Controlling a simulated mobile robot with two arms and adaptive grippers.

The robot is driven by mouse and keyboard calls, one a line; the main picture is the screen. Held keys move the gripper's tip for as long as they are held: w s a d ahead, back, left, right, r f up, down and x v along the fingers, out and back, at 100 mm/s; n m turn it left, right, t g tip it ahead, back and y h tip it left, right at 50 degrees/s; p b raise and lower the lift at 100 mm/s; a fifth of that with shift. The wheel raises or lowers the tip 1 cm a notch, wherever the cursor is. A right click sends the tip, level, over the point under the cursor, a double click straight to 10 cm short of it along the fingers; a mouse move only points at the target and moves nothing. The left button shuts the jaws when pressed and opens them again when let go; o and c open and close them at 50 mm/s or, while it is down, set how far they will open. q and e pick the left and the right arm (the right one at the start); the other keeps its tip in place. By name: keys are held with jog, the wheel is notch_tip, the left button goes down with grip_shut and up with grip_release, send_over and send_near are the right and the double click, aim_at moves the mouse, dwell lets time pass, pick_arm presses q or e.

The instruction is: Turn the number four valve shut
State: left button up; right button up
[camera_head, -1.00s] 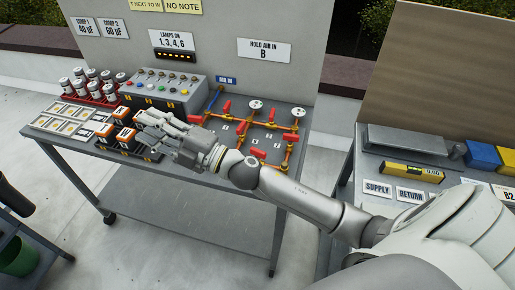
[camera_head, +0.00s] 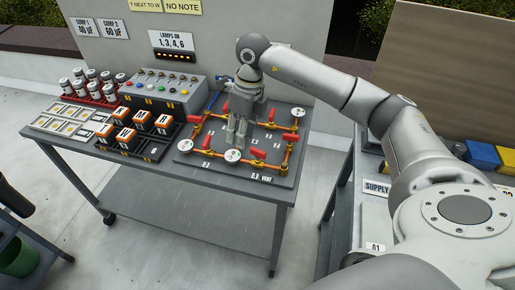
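The valve board (camera_head: 205,170) is a grey plate with copper pipes, red lever handles and round white gauges, on the right part of the table. Red handles show at the left (camera_head: 195,119), front (camera_head: 257,153) and right (camera_head: 290,136). The small number labels are too blurred to tell which valve is number four. My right gripper (camera_head: 236,140) points down over the middle of the board, its fingers close together, with no valve handle clearly between them. It hides part of the board behind it. Whether its fingers touch anything is unclear. My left gripper is out of view.
Left of the board stand orange-and-black blocks (camera_head: 125,137) in a dark tray, a lamp box (camera_head: 165,88), white cans (camera_head: 80,85) and flat cards (camera_head: 60,120). An upright panel (camera_head: 225,40) rises behind. A second table stands at right.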

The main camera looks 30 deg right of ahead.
jog(key=r+h, duration=0.2)
send_over(258, 150)
jog(key=shift+m, duration=0.3)
notch_tip(258, 150, down, 10)
jog(key=p, duration=0.2)
jog(key=shift+r+p, duration=0.15)
jog(key=shift+p, duration=0.25)
jog(key=shift+f, duration=0.75)
grip_shut()
